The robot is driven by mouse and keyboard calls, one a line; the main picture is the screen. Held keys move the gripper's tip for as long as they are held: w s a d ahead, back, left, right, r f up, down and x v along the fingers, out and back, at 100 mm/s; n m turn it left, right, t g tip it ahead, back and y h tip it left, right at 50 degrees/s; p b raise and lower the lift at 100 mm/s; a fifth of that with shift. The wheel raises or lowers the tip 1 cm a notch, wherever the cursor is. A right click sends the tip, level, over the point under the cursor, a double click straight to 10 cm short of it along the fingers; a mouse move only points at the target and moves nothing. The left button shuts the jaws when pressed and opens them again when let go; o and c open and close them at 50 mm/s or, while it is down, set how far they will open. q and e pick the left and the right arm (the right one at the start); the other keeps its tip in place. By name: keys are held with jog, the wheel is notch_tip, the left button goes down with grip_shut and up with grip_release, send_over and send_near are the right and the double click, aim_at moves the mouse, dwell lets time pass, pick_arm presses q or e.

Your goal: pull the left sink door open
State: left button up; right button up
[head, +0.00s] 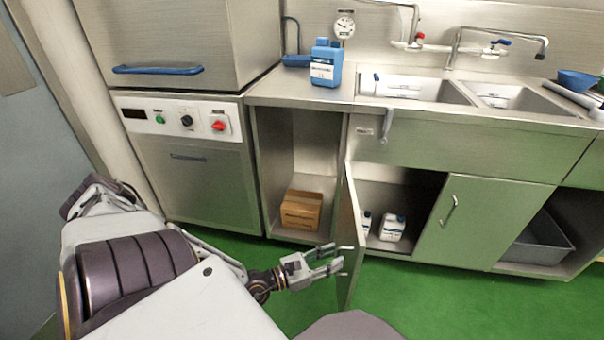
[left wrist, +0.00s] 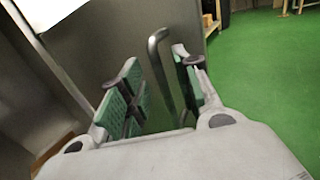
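The left sink door (head: 350,240) stands swung outward, seen nearly edge-on in the head view, and white bottles show in the cupboard behind it. In the left wrist view its grey panel (left wrist: 105,40) fills the upper left, with a curved metal bar handle (left wrist: 158,65) on it. My left gripper (head: 340,261) is just left of the door, at its outer face. In the left wrist view the gripper (left wrist: 160,95) has its green-padded fingers apart, with the handle appearing between them and gaps on both sides. My right gripper is out of view.
The right sink door (head: 445,220) is shut. An open bay to the left holds a cardboard box (head: 301,210). Green floor (head: 420,305) in front is clear.

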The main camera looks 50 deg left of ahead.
pick_arm(q)
jog(key=v, duration=0.9)
dwell(0.8)
